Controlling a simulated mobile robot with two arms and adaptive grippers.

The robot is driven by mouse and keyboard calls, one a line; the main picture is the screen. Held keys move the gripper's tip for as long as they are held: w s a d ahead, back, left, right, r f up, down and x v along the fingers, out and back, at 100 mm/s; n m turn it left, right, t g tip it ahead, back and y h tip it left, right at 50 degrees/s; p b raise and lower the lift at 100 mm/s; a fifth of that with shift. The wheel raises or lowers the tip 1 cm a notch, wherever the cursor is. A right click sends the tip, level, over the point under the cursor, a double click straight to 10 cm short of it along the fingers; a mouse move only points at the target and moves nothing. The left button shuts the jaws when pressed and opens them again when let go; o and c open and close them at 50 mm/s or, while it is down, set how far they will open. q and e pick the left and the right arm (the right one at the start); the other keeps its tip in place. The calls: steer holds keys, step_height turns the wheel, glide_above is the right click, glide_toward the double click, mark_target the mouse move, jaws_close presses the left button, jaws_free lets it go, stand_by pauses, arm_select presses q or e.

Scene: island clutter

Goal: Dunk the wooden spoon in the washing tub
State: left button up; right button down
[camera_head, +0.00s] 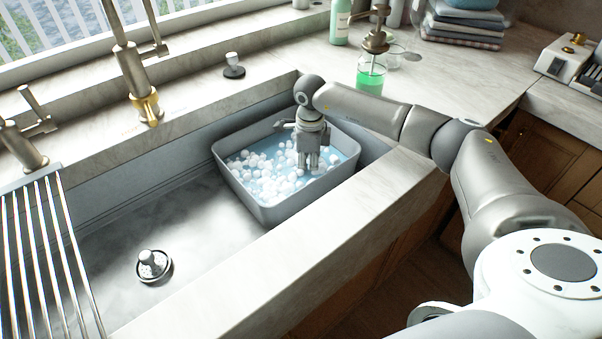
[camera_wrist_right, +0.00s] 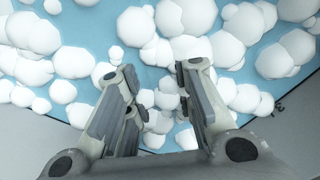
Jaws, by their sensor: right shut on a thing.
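The washing tub (camera_head: 228,178) is a grey rectangular basin standing in the right part of the sink, with pale blue water and white foam balls in it. Its foam and water fill most of the right wrist view, with a bit of grey tub wall (camera_wrist_right: 28,130) at the lower left. My right gripper (camera_head: 308,165) points down inside the tub, fingers at the foam; its fingers (camera_wrist_right: 160,75) also show in the right wrist view. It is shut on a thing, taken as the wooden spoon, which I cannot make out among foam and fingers. My left gripper is not in view.
The sink floor (camera_head: 190,225) left of the tub is bare except for a drain plug (camera_head: 153,265). A tap (camera_head: 135,75) rises behind the sink; a metal rack (camera_head: 45,250) lies at left. A green soap dispenser (camera_head: 371,75) stands behind my right arm.

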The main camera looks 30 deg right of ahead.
steer(key=shift+r+p, duration=1.05)
steer(key=shift+r, duration=0.4)
steer(key=shift+r+p, duration=2.1)
steer(key=shift+r, duration=0.9)
arm_select(q)
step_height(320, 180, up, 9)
steer(key=p, duration=0.2)
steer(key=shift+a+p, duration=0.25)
steer(key=shift+p, duration=0.05)
arm_select(e)
steer(key=shift+r, duration=1.95)
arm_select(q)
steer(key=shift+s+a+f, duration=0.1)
